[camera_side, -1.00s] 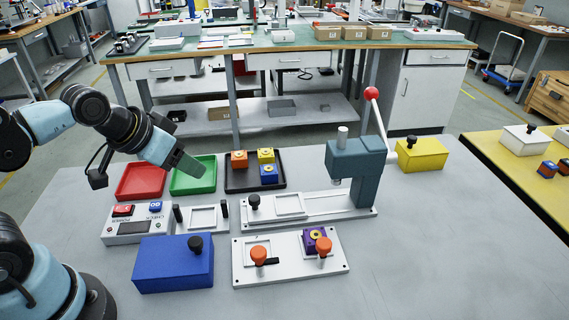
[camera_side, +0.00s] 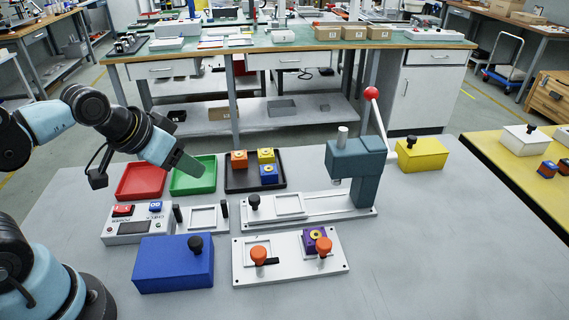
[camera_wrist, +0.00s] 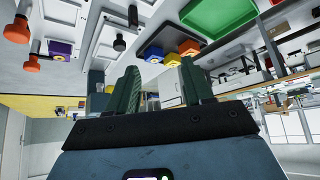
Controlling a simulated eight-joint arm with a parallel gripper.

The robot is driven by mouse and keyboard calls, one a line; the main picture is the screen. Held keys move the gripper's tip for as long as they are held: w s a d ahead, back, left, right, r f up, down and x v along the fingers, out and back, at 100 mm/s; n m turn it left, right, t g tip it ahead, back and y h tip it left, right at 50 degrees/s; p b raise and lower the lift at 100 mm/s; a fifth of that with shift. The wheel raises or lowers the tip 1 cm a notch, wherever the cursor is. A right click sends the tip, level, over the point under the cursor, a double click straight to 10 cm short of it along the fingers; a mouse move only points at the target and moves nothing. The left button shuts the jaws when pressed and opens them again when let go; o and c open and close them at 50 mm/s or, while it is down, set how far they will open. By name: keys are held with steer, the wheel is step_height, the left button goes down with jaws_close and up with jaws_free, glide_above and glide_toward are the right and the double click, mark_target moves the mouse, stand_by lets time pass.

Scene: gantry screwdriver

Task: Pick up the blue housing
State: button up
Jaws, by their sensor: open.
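The blue housing (camera_side: 269,174) is a small blue block with a yellow ring on top. It sits in the black tray (camera_side: 238,187) at the front right of the group there, beside a yellow housing (camera_side: 265,156) and an orange housing (camera_side: 239,160). In the wrist view, the blue housing (camera_wrist: 152,54) shows beyond my fingers. My gripper (camera_side: 192,168) hangs above the green tray, left of the black tray and apart from the blue housing. In the wrist view, my gripper (camera_wrist: 160,78) has its two fingers spread, with nothing between them.
A red tray (camera_side: 139,182) and green tray (camera_side: 193,176) stand left of the black tray. A teal press (camera_side: 357,170) with a red-knobbed lever stands right. A purple housing (camera_side: 317,240) sits in the front fixture (camera_side: 290,273). A blue box (camera_side: 172,265) is front left.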

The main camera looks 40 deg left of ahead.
steer(key=w+d+r+m+g, duration=0.1)
steer(key=w+r+m+g, duration=0.25)
steer(key=w, duration=0.65)
steer(key=m+g, duration=0.4)
steer(key=m, duration=0.2)
glide_above(269, 168)
step_height(269, 168, down, 5)
steer(key=shift+n, duration=0.25)
step_height(269, 168, down, 12)
steer(key=shift+r, duration=0.2)
steer(key=c, duration=0.8)
steer(key=shift+r, duration=0.15)
